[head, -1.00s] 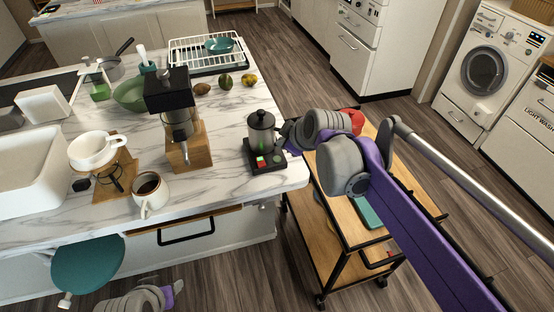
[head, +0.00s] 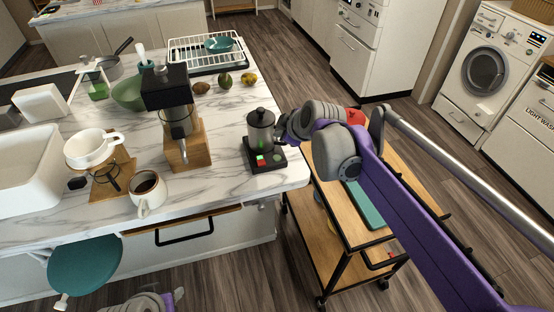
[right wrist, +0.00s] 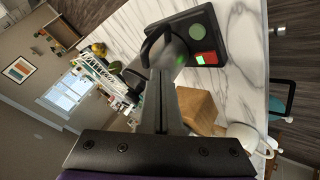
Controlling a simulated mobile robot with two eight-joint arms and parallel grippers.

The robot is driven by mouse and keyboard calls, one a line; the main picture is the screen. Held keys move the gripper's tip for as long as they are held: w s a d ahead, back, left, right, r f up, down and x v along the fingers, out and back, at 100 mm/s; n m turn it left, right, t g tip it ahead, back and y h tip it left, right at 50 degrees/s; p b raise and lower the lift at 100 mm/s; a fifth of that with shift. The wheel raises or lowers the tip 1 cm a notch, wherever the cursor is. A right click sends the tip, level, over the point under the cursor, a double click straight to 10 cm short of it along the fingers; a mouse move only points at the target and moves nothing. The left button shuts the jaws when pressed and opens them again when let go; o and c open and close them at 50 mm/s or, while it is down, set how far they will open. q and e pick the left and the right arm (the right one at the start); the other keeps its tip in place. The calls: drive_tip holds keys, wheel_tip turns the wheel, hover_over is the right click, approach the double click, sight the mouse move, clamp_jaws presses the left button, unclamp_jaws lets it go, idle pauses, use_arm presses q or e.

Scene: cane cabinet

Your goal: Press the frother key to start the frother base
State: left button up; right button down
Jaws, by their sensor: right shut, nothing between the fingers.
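The frother base (head: 253,168) is a black block near the right end of the marble counter, with the lidded frother jug (head: 261,132) upright on it. Its front top carries a red key (head: 263,164) with a bright green patch and a round green key (head: 277,158). In the right wrist view, the red key (right wrist: 205,58) and green key (right wrist: 196,31) show beyond the fingertips. My right gripper (head: 284,130) is shut and empty, beside the jug's right side; I cannot tell whether it touches. Part of my left arm shows at the bottom edge, its jaws unclear.
A coffee grinder (head: 178,115) on a wooden block stands left of the frother, with a mug (head: 147,190) in front. A wooden-topped cart (head: 345,235) stands right of the counter. Bare marble lies between grinder and frother base.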

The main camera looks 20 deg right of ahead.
drive_tip(key=b, duration=0.3)
hover_over(280, 159)
wheel_tip(280, 159, down, 5)
drive_tip(key=shift+s+f, duration=0.1)
drive_tip(key=shift+f, duration=0.05)
use_arm(q)
drive_tip(key=shift+s+f+b, duration=0.1)
drive_tip(key=shift+s+f, duration=0.1)
drive_tip(key=shift+f, duration=0.65)
drive_tip(key=shift+s+f+b, duration=0.1)
drive_tip(key=shift+s+f, duration=0.15)
drive_tip(key=shift+f, duration=0.55)
drive_tip(key=shift+s+f+b, duration=0.1)
drive_tip(key=shift+s+f, duration=0.1)
drive_tip(key=shift+f, duration=0.65)
use_arm(e)
drive_tip(key=shift+f, duration=0.65)
drive_tip(key=shift+f, duration=0.1)
use_arm(q)
drive_tip(key=shift+f, duration=0.15)
use_arm(e)
drive_tip(key=shift+f, duration=0.3)
